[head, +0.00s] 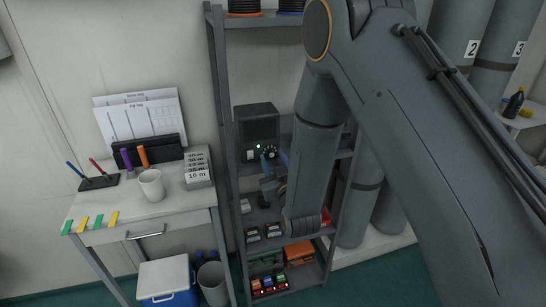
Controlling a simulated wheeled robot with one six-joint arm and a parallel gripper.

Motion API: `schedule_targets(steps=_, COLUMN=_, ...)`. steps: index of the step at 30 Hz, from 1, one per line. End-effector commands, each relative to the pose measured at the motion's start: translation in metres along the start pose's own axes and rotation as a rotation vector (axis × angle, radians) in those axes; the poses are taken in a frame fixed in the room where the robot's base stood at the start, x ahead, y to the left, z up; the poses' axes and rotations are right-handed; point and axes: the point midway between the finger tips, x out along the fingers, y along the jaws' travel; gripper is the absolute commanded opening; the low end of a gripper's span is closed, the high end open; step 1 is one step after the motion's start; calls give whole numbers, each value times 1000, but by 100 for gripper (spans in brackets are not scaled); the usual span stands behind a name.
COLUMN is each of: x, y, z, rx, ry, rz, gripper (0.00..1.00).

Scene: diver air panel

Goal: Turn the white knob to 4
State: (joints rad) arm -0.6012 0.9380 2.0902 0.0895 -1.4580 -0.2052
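A dark box-shaped unit (257,126) stands on a rack shelf, with a small green light on its front. A round dark dial with pale marks (269,152) sits at its lower right. A small pale spot (250,155) at its lower left may be the white knob; it is too small to be sure, and no number can be read. My gripper (272,184) is just below the dial, beside my arm's lower link. It is small, dark and partly hidden by the arm, so its fingers are unclear. I cannot tell whether it touches anything.
The grey rack (220,90) holds small boxes and an orange case (299,252) lower down. A white desk (140,210) with a mug (151,185) stands left. A cooler (167,280) and bin (212,284) are below. Tall cylinders (458,35) stand behind my arm.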

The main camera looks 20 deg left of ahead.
Motion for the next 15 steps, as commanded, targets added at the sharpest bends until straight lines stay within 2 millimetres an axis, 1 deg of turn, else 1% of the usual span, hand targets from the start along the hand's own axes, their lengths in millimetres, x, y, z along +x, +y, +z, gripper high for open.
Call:
schedule_targets(steps=3, x=4, y=0, z=0, rx=0, ry=0, rz=0, gripper=38)
schedule_targets(steps=9, x=4, y=0, z=0, rx=0, ry=0, rz=0, gripper=38)
schedule_targets(steps=10, x=4, y=0, z=0, rx=0, ry=0, rz=0, gripper=36)
schedule_targets(steps=14, x=4, y=0, z=0, rx=0, ry=0, rz=0, gripper=14)
schedule_targets(steps=15, x=4, y=0, z=0, rx=0, ry=0, rz=0, gripper=7)
